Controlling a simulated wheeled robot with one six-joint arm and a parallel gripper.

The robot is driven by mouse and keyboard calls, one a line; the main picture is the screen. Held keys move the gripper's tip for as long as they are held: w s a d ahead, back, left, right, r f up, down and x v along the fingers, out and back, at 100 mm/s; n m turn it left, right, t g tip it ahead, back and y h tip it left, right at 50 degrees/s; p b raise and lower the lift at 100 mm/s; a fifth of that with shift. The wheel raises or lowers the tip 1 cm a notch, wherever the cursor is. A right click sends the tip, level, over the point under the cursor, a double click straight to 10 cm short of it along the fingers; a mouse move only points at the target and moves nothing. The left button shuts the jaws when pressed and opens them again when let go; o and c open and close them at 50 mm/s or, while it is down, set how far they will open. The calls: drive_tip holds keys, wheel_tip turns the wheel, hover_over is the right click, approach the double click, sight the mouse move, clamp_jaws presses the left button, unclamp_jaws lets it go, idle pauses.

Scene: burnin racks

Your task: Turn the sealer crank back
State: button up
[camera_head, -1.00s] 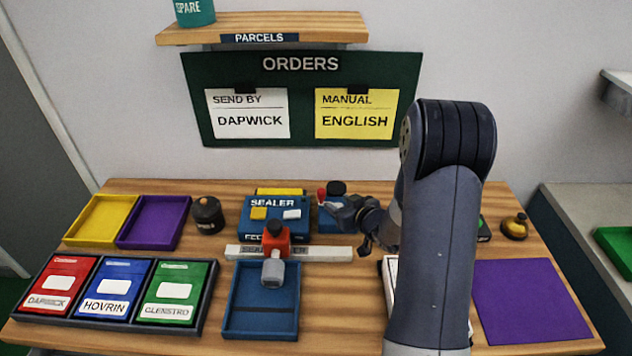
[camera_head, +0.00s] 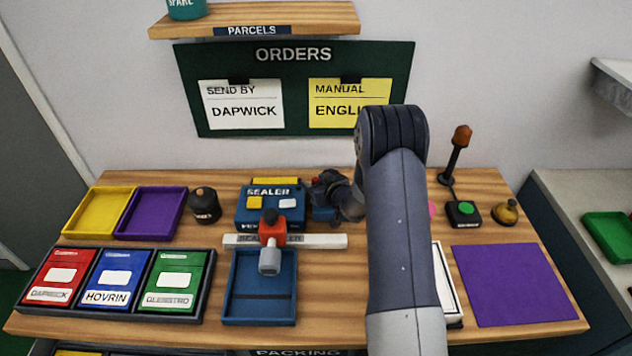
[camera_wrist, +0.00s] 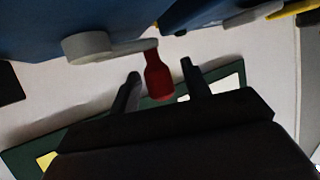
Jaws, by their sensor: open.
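The blue sealer (camera_head: 268,208) stands at the middle back of the table, with a smaller blue block at its right. The crank shows in the wrist view as a grey hub and arm (camera_wrist: 90,46) on a blue body, ending in a red handle (camera_wrist: 158,80). My gripper (camera_wrist: 161,84) is open, with one finger on each side of the red handle. I cannot tell whether either finger touches it. In the head view my gripper (camera_head: 326,187) is at the smaller block and hides most of the crank; only a bit of red shows.
A dark pot (camera_head: 204,205) is at left. A lamp post (camera_head: 455,160) and green button (camera_head: 466,208) are at right. The purple mat (camera_head: 512,285) is clear.

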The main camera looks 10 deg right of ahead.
drive_tip(key=shift+c, duration=0.3)
drive_tip(key=c, duration=0.9)
drive_tip(key=shift+s, duration=0.1)
drive_tip(key=shift+s+a+r+n+g+y+p, duration=0.1)
drive_tip(key=shift+s+n+g+y+p, duration=0.15)
drive_tip(key=shift+n+y, duration=0.4)
drive_tip(key=shift+s+n+g+y+p, duration=0.2)
drive_tip(key=shift+n+g+y, duration=0.15)
drive_tip(key=shift+n+y, duration=0.25)
drive_tip(key=shift+y, duration=0.25)
drive_tip(key=shift+s+a+n, duration=0.1)
drive_tip(key=shift+n, duration=0.15)
drive_tip(key=o, duration=1)
drive_tip(key=shift+c, duration=0.2)
